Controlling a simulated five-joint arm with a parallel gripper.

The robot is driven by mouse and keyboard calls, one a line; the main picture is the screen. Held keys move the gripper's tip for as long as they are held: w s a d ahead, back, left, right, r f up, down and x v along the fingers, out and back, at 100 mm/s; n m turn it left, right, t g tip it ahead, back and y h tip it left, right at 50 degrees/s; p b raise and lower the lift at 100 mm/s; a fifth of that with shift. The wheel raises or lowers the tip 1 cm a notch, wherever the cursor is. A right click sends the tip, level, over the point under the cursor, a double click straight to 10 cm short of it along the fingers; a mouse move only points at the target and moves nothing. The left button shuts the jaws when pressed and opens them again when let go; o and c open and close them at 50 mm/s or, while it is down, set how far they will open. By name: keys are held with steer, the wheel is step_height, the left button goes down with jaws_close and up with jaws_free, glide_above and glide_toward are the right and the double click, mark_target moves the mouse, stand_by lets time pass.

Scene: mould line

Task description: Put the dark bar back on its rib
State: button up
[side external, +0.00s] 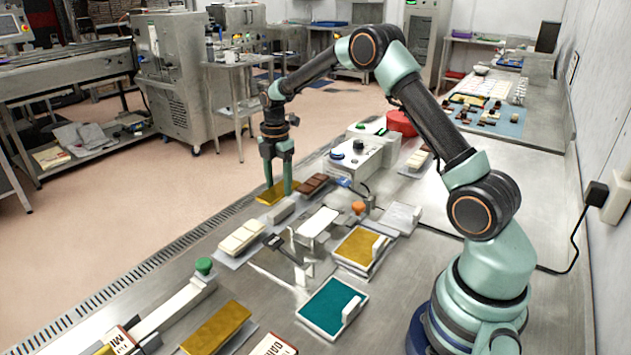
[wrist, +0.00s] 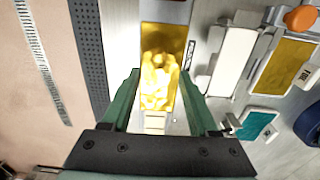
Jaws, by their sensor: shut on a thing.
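The dark bar (side external: 315,184) is a brown segmented chocolate bar. It lies just right of my gripper in the side view, outside the jaws. My gripper (side external: 280,190) points straight down, its two fingers on either side of a flat gold slab (side external: 270,194). In the wrist view my gripper (wrist: 162,85) has the gold slab (wrist: 165,35) between its fingers, with a bright lumpy glare on it. The jaws are shut on this slab. Whether it is clear of the bench cannot be told. I cannot clearly tell which support is the bar's rib.
A pale bar (side external: 242,236) lies nearer the camera. A white mould (side external: 318,221), an orange knob (side external: 358,207), a gold framed tray (side external: 357,246) and a teal tray (side external: 328,304) stand toward my base. A control box (side external: 365,160) stands behind. The bench edge has a dark slotted strip.

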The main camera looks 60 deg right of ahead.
mark_target(279, 190)
steer(key=shift+f, duration=1.95)
steer(key=shift+f, duration=0.25)
stand_by(0.5)
steer(key=o, duration=1.4)
steer(key=shift+o, duration=0.2)
